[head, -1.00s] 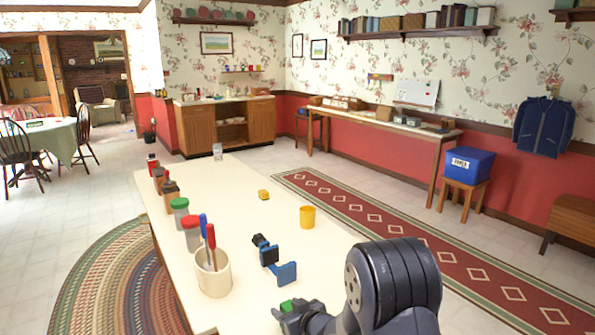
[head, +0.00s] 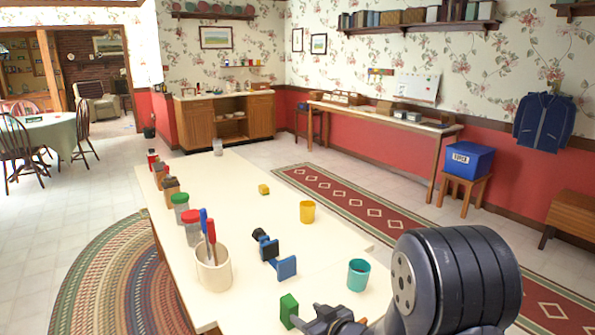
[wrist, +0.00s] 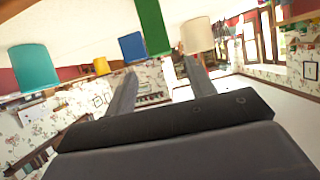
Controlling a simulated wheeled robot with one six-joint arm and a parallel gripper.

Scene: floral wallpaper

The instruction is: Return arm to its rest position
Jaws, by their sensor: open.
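My gripper (head: 322,322) is low at the bottom of the head view, at the near end of the cream table (head: 240,180). My dark arm fills the lower right corner. In the wrist view, which is upside down, the two fingers of my gripper (wrist: 159,68) are spread apart with nothing held between them. A green block (head: 289,310) stands on the table just left of the gripper. It also shows beyond the fingertips in the wrist view (wrist: 153,25).
A teal cup (head: 358,275) stands near my arm. A blue clamp-like object (head: 273,255), a yellow cup (head: 307,212) and a small yellow block (head: 264,189) lie farther back. A cream crock with tools (head: 214,270) and several jars line the left edge.

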